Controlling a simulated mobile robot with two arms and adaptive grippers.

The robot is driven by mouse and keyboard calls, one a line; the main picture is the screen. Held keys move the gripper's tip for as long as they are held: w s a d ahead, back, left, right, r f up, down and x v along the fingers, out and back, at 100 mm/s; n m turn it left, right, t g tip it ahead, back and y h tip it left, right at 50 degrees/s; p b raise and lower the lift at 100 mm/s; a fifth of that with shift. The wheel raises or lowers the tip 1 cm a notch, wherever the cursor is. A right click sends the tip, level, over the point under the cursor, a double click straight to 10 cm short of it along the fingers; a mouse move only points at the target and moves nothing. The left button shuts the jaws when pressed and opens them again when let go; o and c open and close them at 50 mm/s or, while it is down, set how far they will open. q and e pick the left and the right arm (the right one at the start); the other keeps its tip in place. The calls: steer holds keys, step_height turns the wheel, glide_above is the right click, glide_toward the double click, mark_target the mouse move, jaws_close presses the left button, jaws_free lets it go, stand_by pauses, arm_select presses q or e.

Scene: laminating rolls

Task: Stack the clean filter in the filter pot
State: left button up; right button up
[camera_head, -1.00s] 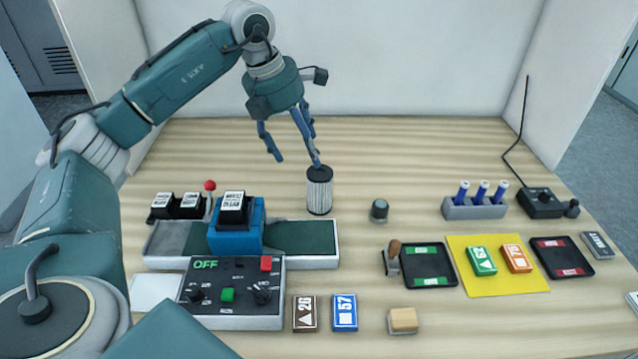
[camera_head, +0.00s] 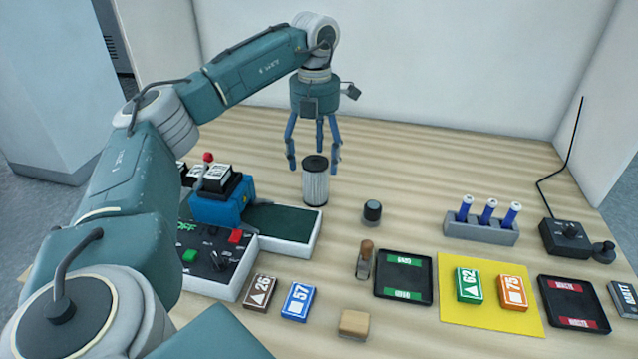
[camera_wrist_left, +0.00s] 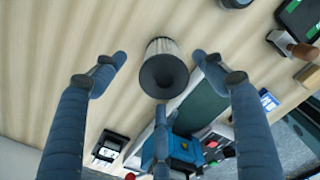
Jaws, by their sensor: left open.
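A pale pleated cylinder with a black top (camera_head: 315,188), which looks like the filter, stands upright on the table in the head view. My left gripper (camera_head: 315,158) is open and points down, its fingers spread around or just behind the filter's top. In the left wrist view the filter (camera_wrist_left: 163,68) lies between the spread blue fingers (camera_wrist_left: 160,85), with clear gaps to the two side fingers. The third finger is close below its dark top; I cannot tell if it touches. I cannot make out a filter pot for certain. My right gripper is not in view.
A small dark cylinder (camera_head: 372,212) stands to the filter's right. The blue machine (camera_head: 222,200) and control panel (camera_head: 212,262) are at left, partly behind my arm. A grey rack of blue tubes (camera_head: 481,228), black trays (camera_head: 404,277) and a yellow mat (camera_head: 488,300) lie at right.

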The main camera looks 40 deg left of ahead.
mark_target(315, 160)
arm_select(q)
step_height(315, 160, down, 2)
steer(key=shift+a+f, duration=0.15)
steer(key=shift+f, duration=0.35)
steer(key=f, duration=0.1)
steer(key=f+p, duration=0.1)
steer(key=f, duration=0.2)
steer(key=shift+s+d+f+p, duration=0.1)
steer(key=shift+s+d+p, duration=0.05)
steer(key=shift+d+p, duration=0.15)
steer(key=shift+f, duration=0.55)
steer(key=c, duration=1.2)
steer(key=shift+c, duration=0.3)
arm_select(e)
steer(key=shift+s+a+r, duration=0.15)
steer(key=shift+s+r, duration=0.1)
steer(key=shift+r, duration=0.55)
arm_select(q)
steer(key=shift+c, duration=0.5)
steer(key=shift+r, duration=0.15)
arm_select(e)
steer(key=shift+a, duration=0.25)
